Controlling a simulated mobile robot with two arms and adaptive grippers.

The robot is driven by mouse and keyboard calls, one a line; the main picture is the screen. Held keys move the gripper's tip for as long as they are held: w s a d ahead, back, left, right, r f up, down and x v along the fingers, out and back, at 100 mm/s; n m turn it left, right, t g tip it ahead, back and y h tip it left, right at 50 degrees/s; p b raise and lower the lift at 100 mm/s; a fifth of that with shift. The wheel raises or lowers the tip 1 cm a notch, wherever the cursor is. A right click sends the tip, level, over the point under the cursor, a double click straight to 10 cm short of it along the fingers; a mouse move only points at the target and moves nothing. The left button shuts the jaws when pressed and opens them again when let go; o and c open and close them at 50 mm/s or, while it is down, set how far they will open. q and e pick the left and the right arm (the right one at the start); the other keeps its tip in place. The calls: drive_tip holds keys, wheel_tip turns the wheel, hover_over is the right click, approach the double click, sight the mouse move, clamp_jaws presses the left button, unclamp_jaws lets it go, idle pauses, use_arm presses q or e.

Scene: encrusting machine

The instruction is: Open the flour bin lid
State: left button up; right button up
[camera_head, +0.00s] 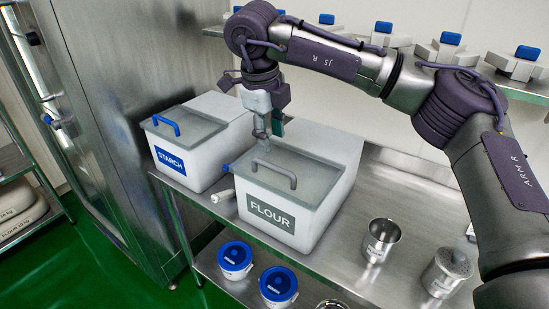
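The flour bin (318,215) is a white box labelled FLOUR on the steel table. Its grey translucent lid (315,182) lies flat on top, closed, with a grey arched handle (274,172) near the front left. My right gripper (269,132) points down over the back left part of the bin, behind the handle and apart from it. Its fingertips are small and partly hidden, so I cannot tell how far they are apart. I see nothing held in it. My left gripper is not in view.
A starch bin (190,160) with a blue-handled lid stands left of the flour bin. Metal cups (381,240) stand at the right. Blue-lidded tubs (278,284) sit below. A shelf of blue-topped parts (439,50) is behind.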

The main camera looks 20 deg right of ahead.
sight(275, 167)
drive_tip(key=f, duration=0.2)
drive_tip(key=f+p, duration=0.1)
drive_tip(key=f, duration=0.2)
drive_tip(key=w+d+f, duration=0.1)
drive_tip(key=f, duration=0.2)
drive_tip(key=shift+d+f+p, duration=0.1)
drive_tip(key=shift+p, duration=0.25)
clamp_jaws()
